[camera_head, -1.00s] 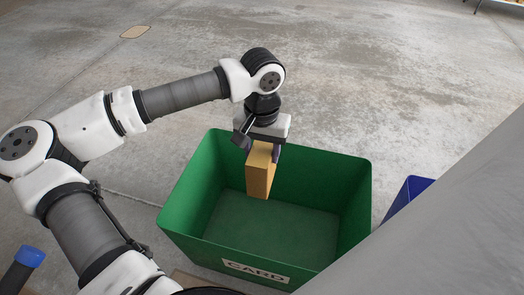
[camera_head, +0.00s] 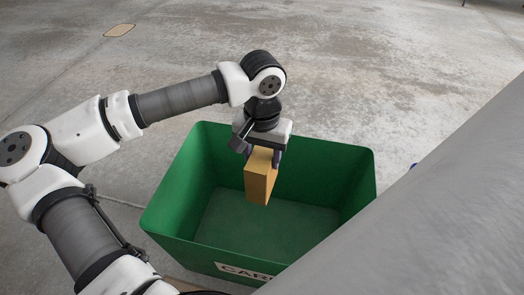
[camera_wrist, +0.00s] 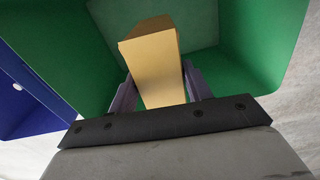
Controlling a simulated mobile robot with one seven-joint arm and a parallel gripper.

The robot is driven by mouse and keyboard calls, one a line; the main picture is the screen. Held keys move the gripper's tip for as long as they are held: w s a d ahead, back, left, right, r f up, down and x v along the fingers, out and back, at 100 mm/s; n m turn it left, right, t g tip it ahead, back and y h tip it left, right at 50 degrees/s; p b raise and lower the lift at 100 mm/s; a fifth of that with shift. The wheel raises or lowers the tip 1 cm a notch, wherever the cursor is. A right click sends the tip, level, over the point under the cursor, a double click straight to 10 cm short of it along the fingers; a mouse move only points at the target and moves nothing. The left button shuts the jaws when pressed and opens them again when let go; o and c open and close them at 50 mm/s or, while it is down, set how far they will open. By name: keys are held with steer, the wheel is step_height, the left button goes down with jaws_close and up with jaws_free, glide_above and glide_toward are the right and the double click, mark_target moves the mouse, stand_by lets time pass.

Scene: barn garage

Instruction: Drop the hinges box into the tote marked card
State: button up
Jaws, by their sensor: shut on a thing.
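The hinges box (camera_head: 260,178) is a plain tan carton, held upright between my gripper's fingers. My gripper (camera_head: 262,157) is shut on its upper part and points down. The box hangs over the opening of the green tote (camera_head: 165,205), whose front label reads CARD, partly cut off by a grey surface. In the wrist view the box (camera_wrist: 155,70) stands between the two purple-grey fingers of my gripper (camera_wrist: 158,92), with the green tote's walls (camera_wrist: 262,45) around it. The tote's floor looks empty where it shows. No print shows on the box.
A blue bin (camera_wrist: 25,100) stands beside the green tote in the wrist view; only a tiny bit of blue shows in the head view. A large grey surface (camera_head: 430,200) covers the lower right of the head view. The concrete floor (camera_head: 390,70) behind the tote is clear.

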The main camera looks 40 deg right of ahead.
steer(key=o, duration=1.3)
steer(key=shift+c, duration=0.2)
step_height(320, 180, up, 14)
steer(key=p, duration=0.5)
